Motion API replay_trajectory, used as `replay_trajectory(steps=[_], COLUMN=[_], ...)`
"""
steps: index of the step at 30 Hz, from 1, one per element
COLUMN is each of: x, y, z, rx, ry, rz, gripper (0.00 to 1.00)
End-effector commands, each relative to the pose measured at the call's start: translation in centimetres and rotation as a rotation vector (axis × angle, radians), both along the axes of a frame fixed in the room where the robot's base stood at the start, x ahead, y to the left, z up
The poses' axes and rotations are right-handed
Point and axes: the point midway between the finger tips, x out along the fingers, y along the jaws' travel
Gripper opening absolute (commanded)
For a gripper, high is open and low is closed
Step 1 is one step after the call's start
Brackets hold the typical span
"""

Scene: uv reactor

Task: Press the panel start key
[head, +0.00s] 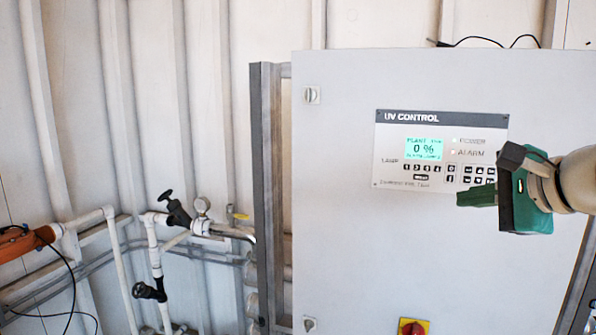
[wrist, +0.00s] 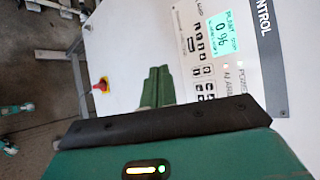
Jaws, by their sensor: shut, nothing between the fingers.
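The UV CONTROL panel (head: 390,185) is on the front of a light grey cabinet; it shows rotated in the wrist view (wrist: 262,80). Its lit display (head: 424,149) reads 0 %. A row of small dark keys (head: 426,168) lies below the display, and a second key group (head: 479,174) lies to the right, just above my fingers in the head view. The key labels are too small to read, so I cannot tell which is start. My green gripper (head: 460,198) is shut and empty in front of the panel's lower right. The wrist view shows its fingers together (wrist: 157,86), apart from the keys.
The cabinet door (head: 350,250) is flat and clear below the panel. A red and yellow rotary switch (head: 413,327) is low on it. A grey post (head: 266,190) stands left of the cabinet, with white pipes and black-handled valves (head: 178,211) beyond. Cables lie on top.

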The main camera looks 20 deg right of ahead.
Motion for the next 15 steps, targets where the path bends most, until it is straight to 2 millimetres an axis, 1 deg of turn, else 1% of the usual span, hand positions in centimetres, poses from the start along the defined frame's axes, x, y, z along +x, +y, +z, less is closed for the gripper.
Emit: replay_trajectory(steps=[5, 15], x=[1.3, 5.1], y=[-0.8, -3.2], z=[-0.1, -0.1], rx=[0.001, 0.002], ry=[0.002, 0.001], rz=[0.000, 0.002], gripper=[0.00, 0.00])
